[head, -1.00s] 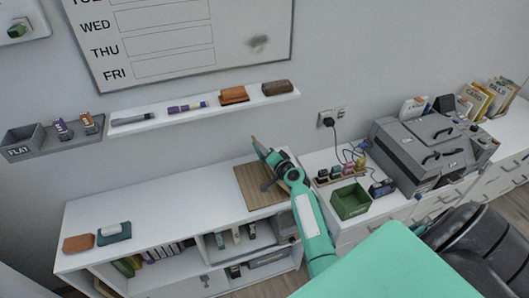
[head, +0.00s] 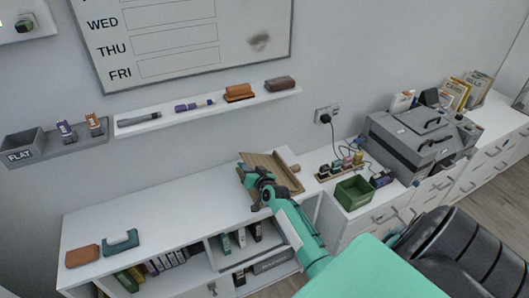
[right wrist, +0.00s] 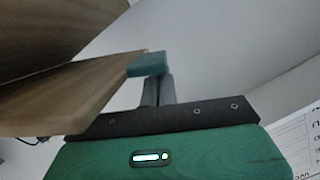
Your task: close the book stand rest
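The wooden book stand (head: 283,172) is on the right end of the white shelf desk's top. Two wooden panels show, set at an angle to each other, so it looks partly open. My right gripper (head: 257,176) is at the stand's left front side and hides part of it. In the right wrist view, the gripper's green fingertip (right wrist: 147,64) is at the edge of a wooden panel (right wrist: 80,92), with another panel above. The grey fingers look together, with no panel seen between them. I cannot tell whether the tip touches the wood. My left gripper is not in view.
A green bin (head: 353,194) and a rack of small bottles (head: 340,166) stand right of the book stand. A grey case (head: 410,142) is farther right. A wall ledge (head: 205,108) with markers and erasers runs above. The middle of the desk top (head: 180,208) is clear.

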